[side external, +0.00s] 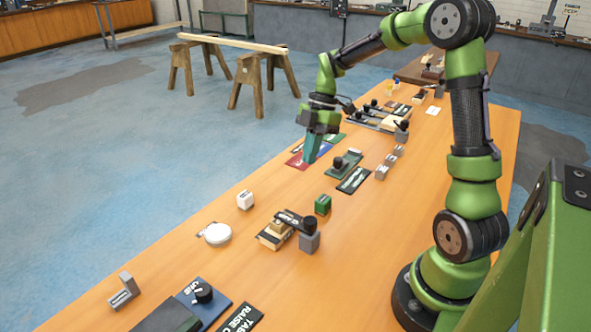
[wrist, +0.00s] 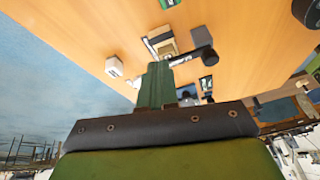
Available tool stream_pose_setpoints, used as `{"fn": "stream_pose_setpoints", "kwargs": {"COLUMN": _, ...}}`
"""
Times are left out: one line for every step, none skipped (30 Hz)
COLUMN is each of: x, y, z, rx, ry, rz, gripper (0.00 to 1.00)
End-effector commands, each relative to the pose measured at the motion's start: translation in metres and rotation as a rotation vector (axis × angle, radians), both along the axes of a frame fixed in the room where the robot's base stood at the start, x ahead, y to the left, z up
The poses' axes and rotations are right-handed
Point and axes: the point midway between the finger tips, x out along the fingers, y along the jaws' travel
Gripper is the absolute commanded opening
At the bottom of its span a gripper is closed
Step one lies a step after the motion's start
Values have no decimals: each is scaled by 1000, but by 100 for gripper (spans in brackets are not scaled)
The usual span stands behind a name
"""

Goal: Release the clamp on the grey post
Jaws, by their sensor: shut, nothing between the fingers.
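A grey post (side external: 309,243) stands on the bench with a black knob (side external: 310,224) on top. A black clamp arm (side external: 288,217) reaches from it over stacked tan wooden pieces (side external: 273,237). In the wrist view the post (wrist: 202,36), the knob (wrist: 205,56) and the wooden pieces (wrist: 160,40) show beyond the fingers. My gripper (side external: 309,160) is shut and empty, pointing down farther along the bench, over the coloured cards and well apart from the post. Its green fingers (wrist: 156,72) show together in the wrist view. Whether the clamp arm presses on the wood is too small to tell.
A white cube (side external: 244,200), a green cube (side external: 322,204) and a white disc (side external: 216,234) lie around the post. A green fixture (side external: 343,166) is beside my gripper. A blue board (side external: 197,302) and grey bracket (side external: 123,292) are nearer the camera. Bare bench lies between.

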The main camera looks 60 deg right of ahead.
Motion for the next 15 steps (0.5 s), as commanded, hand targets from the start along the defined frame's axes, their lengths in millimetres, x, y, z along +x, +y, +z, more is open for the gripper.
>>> {"fn": "stream_pose_setpoints", "kwargs": {"x": 1, "y": 0, "z": 2, "rx": 2, "ry": -21, "rz": 56, "gripper": 0}}
{"fn": "stream_pose_setpoints", "kwargs": {"x": 0, "y": 1, "z": 2, "rx": 4, "ry": -30, "rz": 86, "gripper": 0}}
{"fn": "stream_pose_setpoints", "kwargs": {"x": -1, "y": 2, "z": 3, "rx": 7, "ry": -41, "rz": 120, "gripper": 0}}
{"fn": "stream_pose_setpoints", "kwargs": {"x": -1, "y": 2, "z": 3, "rx": 10, "ry": -46, "rz": 142, "gripper": 0}}
{"fn": "stream_pose_setpoints", "kwargs": {"x": -1, "y": 2, "z": 3, "rx": 11, "ry": -52, "rz": 159, "gripper": 0}}
{"fn": "stream_pose_setpoints", "kwargs": {"x": -2, "y": 3, "z": 3, "rx": 12, "ry": -59, "rz": 178, "gripper": 0}}
{"fn": "stream_pose_setpoints", "kwargs": {"x": -2, "y": 3, "z": 3, "rx": 12, "ry": -62, "rz": 186, "gripper": 0}}
{"fn": "stream_pose_setpoints", "kwargs": {"x": -2, "y": 3, "z": 3, "rx": 12, "ry": -65, "rz": 194, "gripper": 0}}
{"fn": "stream_pose_setpoints", "kwargs": {"x": -2, "y": 3, "z": 3, "rx": 12, "ry": -68, "rz": 200, "gripper": 0}}
{"fn": "stream_pose_setpoints", "kwargs": {"x": -2, "y": 3, "z": 3, "rx": 12, "ry": -69, "rz": 202, "gripper": 0}}
{"fn": "stream_pose_setpoints", "kwargs": {"x": -2, "y": 3, "z": 3, "rx": 12, "ry": -69, "rz": 203, "gripper": 0}}
{"fn": "stream_pose_setpoints", "kwargs": {"x": -2, "y": 3, "z": 3, "rx": 12, "ry": -69, "rz": 202, "gripper": 0}}
{"fn": "stream_pose_setpoints", "kwargs": {"x": -2, "y": 3, "z": 3, "rx": 11, "ry": -69, "rz": 202, "gripper": 0}}
{"fn": "stream_pose_setpoints", "kwargs": {"x": -2, "y": 3, "z": 3, "rx": 11, "ry": -69, "rz": 202, "gripper": 0}}
{"fn": "stream_pose_setpoints", "kwargs": {"x": -2, "y": 3, "z": 3, "rx": 11, "ry": -69, "rz": 202, "gripper": 0}}
